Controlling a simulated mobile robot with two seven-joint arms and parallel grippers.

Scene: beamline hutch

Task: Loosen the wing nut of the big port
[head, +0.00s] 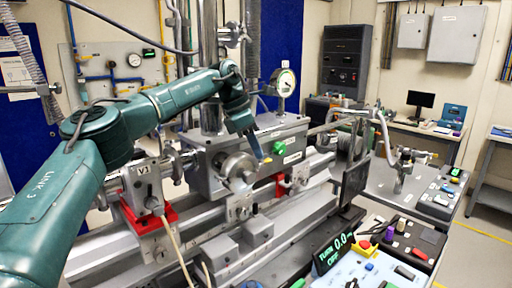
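The big port (237,168) is a round silver flange on the front of the grey chamber box (205,155), in the middle of the head view. Its wing nut is too small to make out. My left gripper (262,157) comes down from the teal arm to just right of the flange, in front of the chamber. Its blue fingers point down, with a small yellow patch at the tip. I cannot tell whether they touch anything or how far apart they are. My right gripper is not in view.
A dial gauge (285,82) stands on the chamber, and a green knob (279,148) is on its front. A display reading TURN 0.0 (338,246) stands at front right. Benches with small items fill the right.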

